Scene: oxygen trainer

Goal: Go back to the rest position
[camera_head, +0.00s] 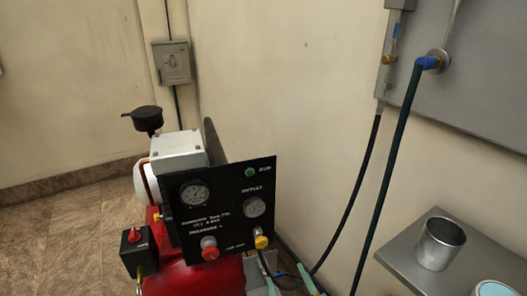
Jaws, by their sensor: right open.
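The fingertips of my right gripper (286,272) show at the bottom edge, in front of the wall and to the right of the red compressor (190,277). They are pale green and spread apart, with nothing seen held between them. Dark hoses pass close to them, and I cannot tell whether they touch. The rest of this gripper is below the frame. My left gripper is not in view.
The compressor's black gauge panel (222,207) stands left of the gripper. A dark green hose (386,190) hangs from a wall panel (470,75). At lower right, a grey shelf (408,257) bears a metal cup (440,244). Open floor (60,240) lies left.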

